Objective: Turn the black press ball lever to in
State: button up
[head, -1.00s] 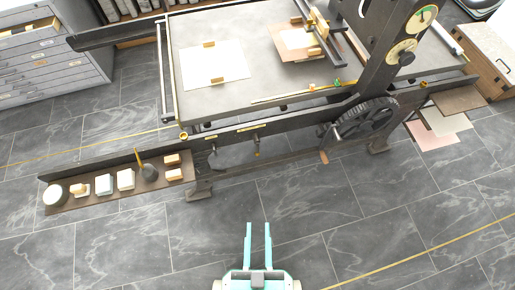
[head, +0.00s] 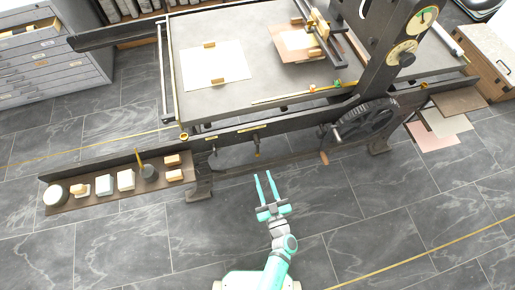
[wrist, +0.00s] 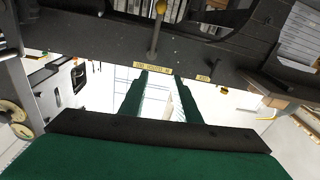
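A dark lever (head: 214,150) hangs at the press's front rail in the head view, left of centre; it looks like the black ball lever, but its setting is too small to tell. A second lever with a yellow ball (head: 257,153) hangs to its right; it also shows at the top of the wrist view (wrist: 160,8). Brass label plates mark the rail, one showing in the wrist view (wrist: 152,68). My gripper (head: 264,173) is open and empty, in front of the rail, its fingertips nearest the yellow-ball lever and apart from it. I cannot make out the black ball in the wrist view.
The litho press bed (head: 245,85) stands behind the rail, with a spoked wheel (head: 367,122) at right. A low shelf (head: 92,202) with several blocks and pots reaches out at left. The tiled floor in front is clear.

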aim_at(258, 150)
jog(key=w+d+f+g+y, duration=0.2)
jog(key=w+f, duration=0.3)
jog(key=w, duration=0.2)
jog(key=shift+n, duration=0.4)
jog(key=x, duration=1)
jog(key=shift+w+a+r, duration=0.1)
jog(key=shift+a+r, duration=0.1)
jog(key=shift+r, duration=0.2)
grip_shut()
